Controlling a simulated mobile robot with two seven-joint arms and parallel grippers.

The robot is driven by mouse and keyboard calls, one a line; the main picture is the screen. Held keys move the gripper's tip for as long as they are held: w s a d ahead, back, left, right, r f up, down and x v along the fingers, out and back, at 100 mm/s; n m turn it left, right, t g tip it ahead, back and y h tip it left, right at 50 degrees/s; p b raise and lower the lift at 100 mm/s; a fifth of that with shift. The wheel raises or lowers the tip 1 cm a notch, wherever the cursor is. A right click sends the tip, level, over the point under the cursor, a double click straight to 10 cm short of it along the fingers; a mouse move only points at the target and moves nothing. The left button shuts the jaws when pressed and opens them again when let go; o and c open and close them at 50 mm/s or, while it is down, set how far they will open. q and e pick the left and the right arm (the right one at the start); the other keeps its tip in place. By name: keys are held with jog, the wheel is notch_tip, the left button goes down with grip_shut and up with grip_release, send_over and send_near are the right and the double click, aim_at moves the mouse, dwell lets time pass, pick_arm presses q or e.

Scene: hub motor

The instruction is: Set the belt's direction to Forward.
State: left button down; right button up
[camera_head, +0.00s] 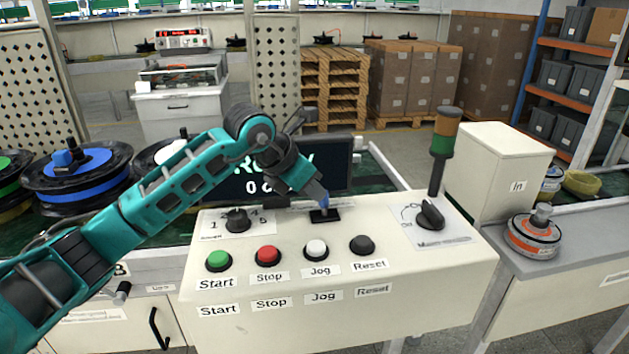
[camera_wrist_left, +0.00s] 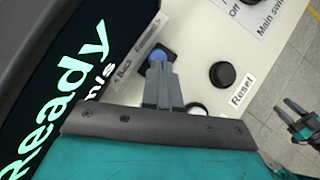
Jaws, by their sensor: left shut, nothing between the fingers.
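The control panel (camera_head: 345,285) stands in front of me. The direction switch (camera_head: 326,216) is a small black plate at the panel's back middle, with a blue part (camera_wrist_left: 158,55) on it in the left wrist view. A label reading "Back" (camera_wrist_left: 122,71) lies beside it. My left gripper (camera_head: 323,199) is shut and empty, with its fingertips (camera_wrist_left: 160,65) right at the blue part. I cannot tell whether they touch it. The fingers hide part of the switch and I cannot read its position. My right gripper (camera_wrist_left: 290,121) shows open and empty above the floor.
Green Start (camera_head: 218,260), red Stop (camera_head: 267,257), white Jog (camera_head: 316,250) and black Reset (camera_head: 362,245) buttons line the panel's front. A selector knob (camera_head: 237,220) is left, the main switch (camera_head: 430,214) right. The display (camera_wrist_left: 62,95) reads "Ready". A signal tower (camera_head: 441,150) stands back right.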

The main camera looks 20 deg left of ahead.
pick_arm(q)
jog(key=shift+w+d+g+y+p, duration=0.2)
jog(key=shift+d+g+y+p, duration=0.15)
jog(key=shift+y+p, duration=0.15)
jog(key=shift+w+d, duration=0.15)
jog(key=shift+r+p, duration=0.5)
jog(key=shift+r, duration=0.35)
